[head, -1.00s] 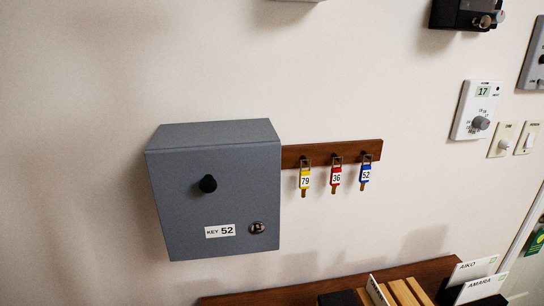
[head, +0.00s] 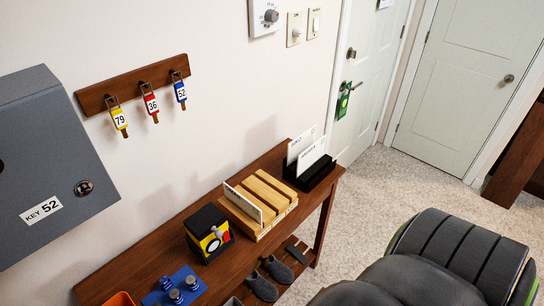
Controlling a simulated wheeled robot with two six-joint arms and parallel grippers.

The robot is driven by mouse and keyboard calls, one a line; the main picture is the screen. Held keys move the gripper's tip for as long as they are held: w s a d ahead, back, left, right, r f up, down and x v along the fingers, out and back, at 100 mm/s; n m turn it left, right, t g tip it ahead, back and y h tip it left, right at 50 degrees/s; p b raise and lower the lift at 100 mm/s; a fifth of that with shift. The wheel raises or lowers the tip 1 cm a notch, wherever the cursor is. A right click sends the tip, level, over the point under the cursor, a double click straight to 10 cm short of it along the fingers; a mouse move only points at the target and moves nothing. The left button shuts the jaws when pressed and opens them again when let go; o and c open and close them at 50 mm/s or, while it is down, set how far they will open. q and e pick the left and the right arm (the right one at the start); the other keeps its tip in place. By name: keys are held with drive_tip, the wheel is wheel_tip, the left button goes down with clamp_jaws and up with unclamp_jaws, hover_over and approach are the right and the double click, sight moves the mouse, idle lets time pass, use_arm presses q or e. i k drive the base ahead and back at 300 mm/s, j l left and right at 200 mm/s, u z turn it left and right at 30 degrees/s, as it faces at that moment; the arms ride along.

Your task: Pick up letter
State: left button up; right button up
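Two white letters or cards stand upright in a black holder (head: 316,178) at the right end of the wooden bench. The rear card (head: 301,146) and the front card (head: 312,155) bear names too small to read now. Another thin white card (head: 243,203) stands in a slot of the light wooden rack (head: 268,193), left of the holder. I cannot tell which of these is the letter. Neither of my grippers is in view.
A black and yellow box (head: 209,235) and a blue piece with metal knobs (head: 174,290) stand on the bench (head: 145,268). The grey key box (head: 45,165) and tagged keys on a rail (head: 133,84) are above. Dark slippers (head: 272,279) lie below. Carpet (head: 385,205) is clear toward the doors.

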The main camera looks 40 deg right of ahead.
sight(309, 156)
drive_tip(key=z, duration=1.65)
drive_tip(key=k+l+u, duration=0.3)
drive_tip(key=k+l, duration=0.3)
drive_tip(key=l, duration=0.1)
